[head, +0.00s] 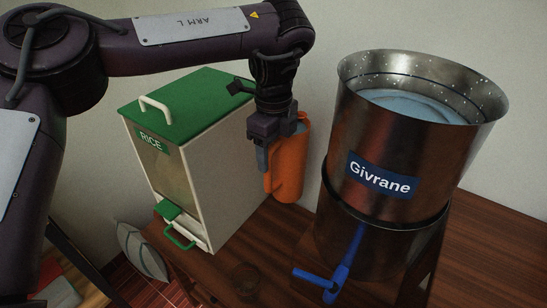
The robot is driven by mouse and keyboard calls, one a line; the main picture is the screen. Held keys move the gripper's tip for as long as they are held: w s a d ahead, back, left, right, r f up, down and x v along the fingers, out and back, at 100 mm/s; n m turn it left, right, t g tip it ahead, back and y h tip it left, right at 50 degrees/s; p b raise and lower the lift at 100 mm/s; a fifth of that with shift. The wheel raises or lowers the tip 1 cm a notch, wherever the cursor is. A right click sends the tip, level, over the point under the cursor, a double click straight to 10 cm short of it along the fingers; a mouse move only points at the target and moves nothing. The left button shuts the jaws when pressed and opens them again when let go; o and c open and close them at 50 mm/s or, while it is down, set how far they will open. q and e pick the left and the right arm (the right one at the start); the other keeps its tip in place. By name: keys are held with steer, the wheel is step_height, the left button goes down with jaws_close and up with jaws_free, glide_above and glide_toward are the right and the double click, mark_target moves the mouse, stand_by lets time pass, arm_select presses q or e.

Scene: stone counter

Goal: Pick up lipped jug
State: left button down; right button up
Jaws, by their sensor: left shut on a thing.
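The lipped jug (289,168) looks to be the orange vessel between the rice dispenser and the metal water container. My left gripper (268,158) reaches down from above and is shut on the jug at its left side. The jug hangs roughly upright from the gripper, close to the dispenser's right wall. Its upper part is partly hidden by the gripper. I cannot tell whether its base touches the wooden surface. My right gripper is not in view.
A white rice dispenser (217,185) with a green lid stands left of the jug. A large metal container (400,130) labelled Givrane, with a blue tap (345,262), stands to the right.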

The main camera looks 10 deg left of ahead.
arm_select(q)
steer(key=shift+r+p, duration=0.35)
steer(key=shift+r, duration=1.9)
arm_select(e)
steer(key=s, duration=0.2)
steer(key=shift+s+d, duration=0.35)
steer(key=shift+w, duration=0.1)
